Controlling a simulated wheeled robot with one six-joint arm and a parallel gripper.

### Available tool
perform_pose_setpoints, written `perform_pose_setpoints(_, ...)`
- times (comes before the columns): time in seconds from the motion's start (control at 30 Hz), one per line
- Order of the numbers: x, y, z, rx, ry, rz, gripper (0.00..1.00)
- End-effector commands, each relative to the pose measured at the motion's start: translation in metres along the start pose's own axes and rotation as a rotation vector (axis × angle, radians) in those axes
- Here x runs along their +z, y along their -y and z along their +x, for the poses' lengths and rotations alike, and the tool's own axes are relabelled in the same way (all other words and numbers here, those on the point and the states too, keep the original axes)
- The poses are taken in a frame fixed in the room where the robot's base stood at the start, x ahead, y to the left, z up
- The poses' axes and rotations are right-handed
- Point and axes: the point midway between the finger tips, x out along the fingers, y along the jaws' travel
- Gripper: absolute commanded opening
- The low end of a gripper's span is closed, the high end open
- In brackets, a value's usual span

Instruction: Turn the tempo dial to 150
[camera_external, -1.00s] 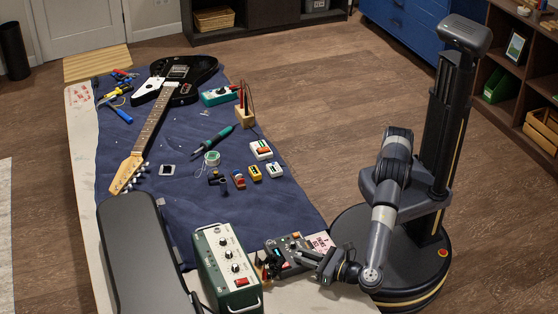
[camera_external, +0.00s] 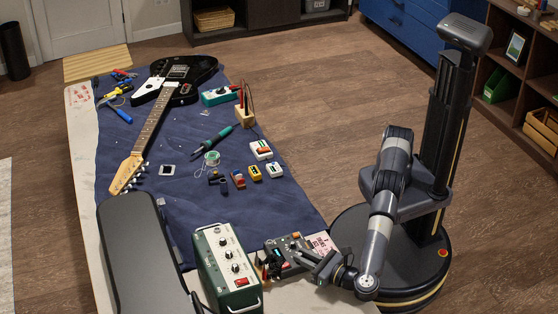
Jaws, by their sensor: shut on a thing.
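A dark grey control box (camera_external: 276,264) with small coloured buttons lies at the near right of the workbench, beside the green amplifier. My gripper (camera_external: 296,251) reaches over its right side from the right, low and tilted. Its jaws are shut at the top of the box, on what appears to be the tempo dial. The fingers hide the dial, and its scale and setting are too small to read.
Small pedals (camera_external: 255,173), a soldering iron (camera_external: 213,139) and a guitar (camera_external: 152,125) lie farther back on the blue mat (camera_external: 130,185).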

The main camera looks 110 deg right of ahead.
Motion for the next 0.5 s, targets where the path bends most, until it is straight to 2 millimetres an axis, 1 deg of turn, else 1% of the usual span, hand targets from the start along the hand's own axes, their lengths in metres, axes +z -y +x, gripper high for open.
perform_pose_setpoints(0.03,0.0006,-0.0001,0.0007,-0.001,0.001,0.001,0.19)
perform_pose_setpoints(0.3,0.0004,-0.0001,0.0004,0.000,0.001,0.001,0.40)
perform_pose_setpoints(0.5,0.0003,0.0000,0.0000,0.000,0.000,0.000,0.40)
